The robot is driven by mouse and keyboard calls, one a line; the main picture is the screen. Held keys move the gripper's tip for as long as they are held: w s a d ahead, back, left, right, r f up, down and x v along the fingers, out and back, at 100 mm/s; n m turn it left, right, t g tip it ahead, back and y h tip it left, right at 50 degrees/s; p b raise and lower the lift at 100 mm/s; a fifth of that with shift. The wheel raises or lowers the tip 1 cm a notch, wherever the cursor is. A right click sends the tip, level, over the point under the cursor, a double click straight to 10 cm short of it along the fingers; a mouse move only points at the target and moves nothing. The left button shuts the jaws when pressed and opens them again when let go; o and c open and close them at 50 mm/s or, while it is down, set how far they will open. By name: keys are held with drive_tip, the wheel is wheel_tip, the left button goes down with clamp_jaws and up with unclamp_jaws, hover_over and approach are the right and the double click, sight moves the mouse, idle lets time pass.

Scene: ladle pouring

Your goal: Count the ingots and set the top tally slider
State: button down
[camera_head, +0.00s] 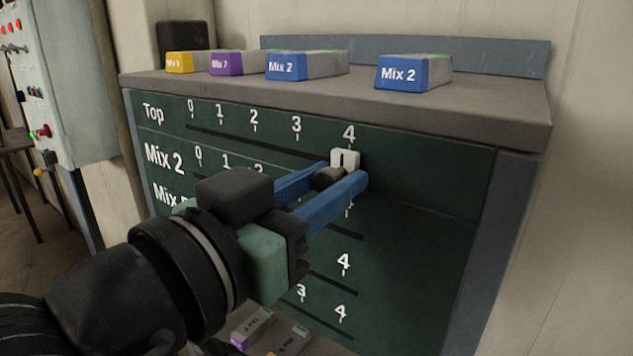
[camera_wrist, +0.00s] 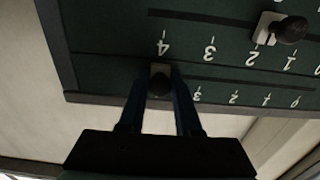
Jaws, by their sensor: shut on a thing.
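Several ingots stand on the grey shelf (camera_head: 450,108) in the head view: a yellow one (camera_head: 180,63), a purple one (camera_head: 227,63), a blue Mix 2 one (camera_head: 287,68) and, apart to the right, another blue Mix 2 one (camera_head: 401,74). Below is the green tally board (camera_head: 425,170) with numbered rows. The top slider (camera_head: 346,158) is a white plate with a dark knob (camera_head: 329,178), under the 4 of the Top row. My gripper (camera_head: 341,180) is shut on this knob, a blue finger on each side. The wrist view shows the knob (camera_wrist: 160,84) between the fingers, at the 4.
A second slider (camera_wrist: 267,28) with a dark knob sits on the row below, near 1 and 2. My arm hides much of the lower rows. More ingots (camera_head: 252,325) lie low down under the board. A switch panel (camera_head: 60,90) stands at the left.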

drive_tip(key=c, duration=0.9)
unclamp_jaws()
drive_tip(key=shift+s+d, duration=0.1)
drive_tip(key=shift+d, duration=0.1)
drive_tip(key=shift+c, duration=0.2)
drive_tip(key=o, duration=0.3)
drive_tip(key=shift+s+d, duration=0.15)
drive_tip(key=shift+d, duration=0.1)
drive_tip(key=shift+a, duration=0.4)
drive_tip(key=b+v, duration=0.4)
drive_tip(key=v, duration=0.8)
drive_tip(key=shift+s, duration=0.3)
drive_tip(key=shift+w, duration=0.1)
